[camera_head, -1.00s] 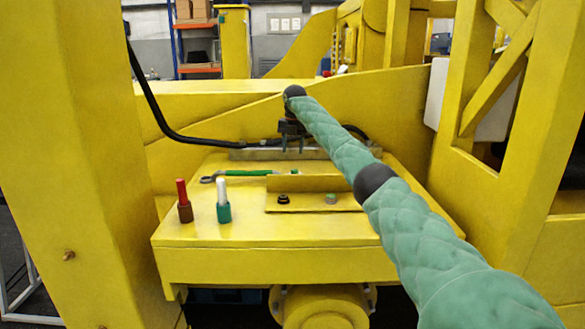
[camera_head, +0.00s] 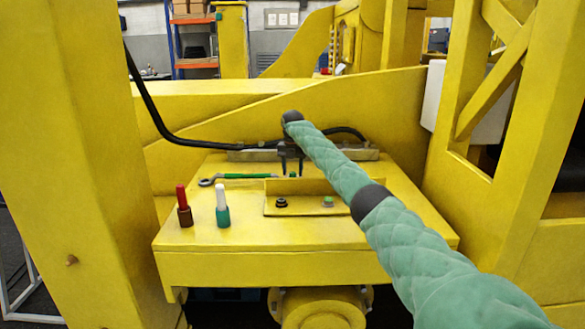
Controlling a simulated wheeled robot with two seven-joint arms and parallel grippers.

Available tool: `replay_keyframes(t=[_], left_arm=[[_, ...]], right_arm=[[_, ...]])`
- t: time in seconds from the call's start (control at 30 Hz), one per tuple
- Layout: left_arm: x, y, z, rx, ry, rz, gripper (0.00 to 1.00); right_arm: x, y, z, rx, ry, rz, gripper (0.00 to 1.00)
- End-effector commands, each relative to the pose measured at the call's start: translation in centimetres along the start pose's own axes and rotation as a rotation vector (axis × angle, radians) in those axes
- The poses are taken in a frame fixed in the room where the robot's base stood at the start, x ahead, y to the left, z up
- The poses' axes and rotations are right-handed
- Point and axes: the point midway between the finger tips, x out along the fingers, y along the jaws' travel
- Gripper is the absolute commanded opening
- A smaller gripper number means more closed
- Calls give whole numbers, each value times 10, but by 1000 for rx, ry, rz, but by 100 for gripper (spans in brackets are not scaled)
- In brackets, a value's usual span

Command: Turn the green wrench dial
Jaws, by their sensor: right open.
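A wrench with a green handle (camera_head: 248,176) and a grey ring end lies on the yellow platform, pointing left. My right gripper (camera_head: 291,174) is open, its two dark fingers pointing down just past the wrench's right end. A small green piece shows between the fingertips; I cannot tell whether they touch it. A green-topped nut (camera_head: 328,202) and a black nut (camera_head: 281,203) sit on the yellow angle bracket (camera_head: 305,212) nearer me. My left gripper is out of view.
A red-topped tool (camera_head: 184,205) and a white-topped green tool (camera_head: 222,206) stand upright on the platform (camera_head: 200,238) at left. A black cable (camera_head: 158,115) hangs behind. Yellow beams rise on both sides. The platform's front is clear.

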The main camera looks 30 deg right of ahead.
Motion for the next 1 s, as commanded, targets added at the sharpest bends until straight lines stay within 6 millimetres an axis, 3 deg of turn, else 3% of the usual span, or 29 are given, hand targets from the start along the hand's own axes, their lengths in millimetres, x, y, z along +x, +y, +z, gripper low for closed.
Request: replay_keyframes(t=[0.37, 0.6, 1.0], left_arm=[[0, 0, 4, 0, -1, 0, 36], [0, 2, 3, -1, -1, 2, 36], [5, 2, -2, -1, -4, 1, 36]], right_arm=[[3, 0, 0, 0, 0, 0, 46], [3, 0, 0, -1, 0, 1, 3], [5, 0, 0, -78, -1, 0, 3]])
